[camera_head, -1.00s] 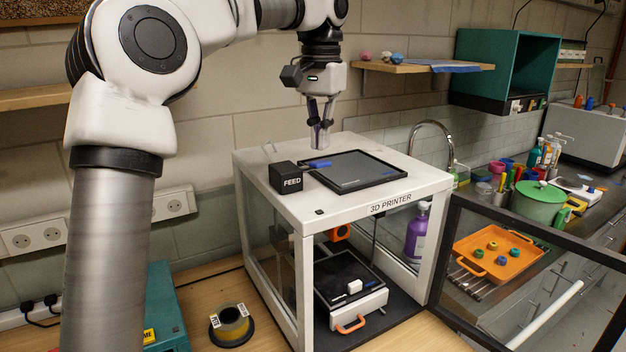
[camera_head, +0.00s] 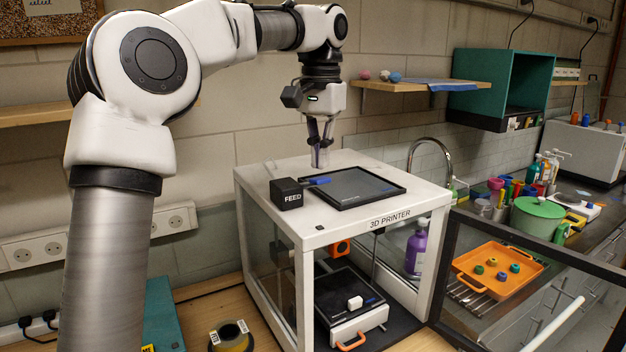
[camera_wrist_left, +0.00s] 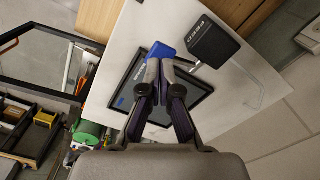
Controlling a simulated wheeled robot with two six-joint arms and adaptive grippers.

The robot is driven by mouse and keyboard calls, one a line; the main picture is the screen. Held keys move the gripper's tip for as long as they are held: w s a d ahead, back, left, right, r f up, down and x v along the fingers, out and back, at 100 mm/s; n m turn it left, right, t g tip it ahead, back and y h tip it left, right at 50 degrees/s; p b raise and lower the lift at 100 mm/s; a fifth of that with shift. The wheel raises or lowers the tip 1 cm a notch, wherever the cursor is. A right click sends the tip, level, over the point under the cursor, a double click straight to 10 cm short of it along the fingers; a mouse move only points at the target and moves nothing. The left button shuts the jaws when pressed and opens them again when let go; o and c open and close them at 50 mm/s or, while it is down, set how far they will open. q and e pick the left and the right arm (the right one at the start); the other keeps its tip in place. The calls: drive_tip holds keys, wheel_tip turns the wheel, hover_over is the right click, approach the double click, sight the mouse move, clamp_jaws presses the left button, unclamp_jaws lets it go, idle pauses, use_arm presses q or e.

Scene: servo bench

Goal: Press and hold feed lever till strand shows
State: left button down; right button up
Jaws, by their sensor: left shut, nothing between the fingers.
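The black FEED box (camera_head: 287,194) sits on the left of the white 3D printer's top (camera_head: 300,232). Its blue feed lever (camera_head: 319,181) sticks out to the right; it also shows in the left wrist view (camera_wrist_left: 162,50). My left gripper (camera_head: 320,165) points down, shut and empty, with its tips just behind and above the lever in the head view. In the left wrist view the fingertips (camera_wrist_left: 159,66) appear close to the lever; I cannot tell whether they touch. The orange print head (camera_head: 340,249) shows inside the printer; whether a strand hangs there is too small to tell. My right gripper is out of view.
A dark panel (camera_head: 355,187) lies on the printer top beside the lever. A shelf (camera_head: 415,86) is on the wall to the right of my gripper. A spool (camera_head: 231,337) stands on the bench at front left.

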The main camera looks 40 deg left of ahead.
sight(320, 178)
use_arm(q)
drive_tip(key=shift+w+a, duration=0.1)
drive_tip(key=shift+w, duration=0.05)
drive_tip(key=shift+f, duration=0.2)
drive_tip(key=shift+f+b, duration=1.5)
drive_tip(key=shift+f, duration=0.85)
drive_tip(key=shift+r, duration=0.15)
idle(0.3)
wheel_tip(320, 178, up, 8)
drive_tip(key=p, duration=0.9)
